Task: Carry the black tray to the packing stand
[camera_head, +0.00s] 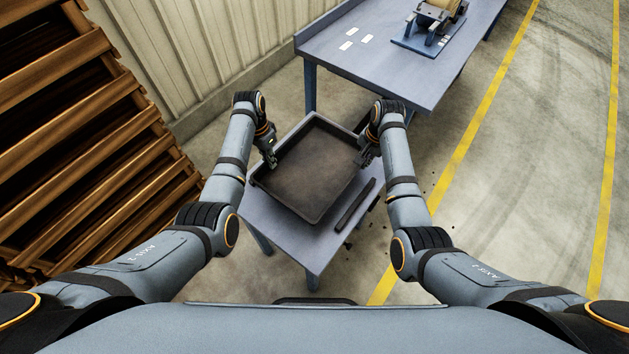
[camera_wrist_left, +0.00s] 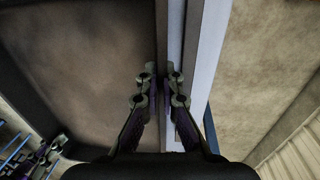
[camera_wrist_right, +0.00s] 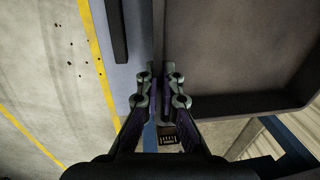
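The black tray (camera_head: 312,168) is empty and appears level over a small blue-grey table (camera_head: 289,232); I cannot tell whether it touches the top. My left gripper (camera_head: 271,160) is at the tray's left wall, my right gripper (camera_head: 364,160) at its right wall. In the left wrist view, the left fingers (camera_wrist_left: 160,88) straddle the tray wall and look closed on it. In the right wrist view, the right fingers (camera_wrist_right: 158,88) also pinch the wall closely. A larger blue table (camera_head: 400,75) behind, bearing a tape dispenser, may be the packing stand; no label shows this.
A dark bar (camera_head: 355,204) lies on the small table right of the tray. Wooden pallets (camera_head: 90,150) stack at left, by a ribbed wall (camera_head: 190,55). White cards (camera_head: 348,45) and the tape dispenser (camera_head: 433,22) occupy the larger table. Open floor (camera_head: 520,170) lies right.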

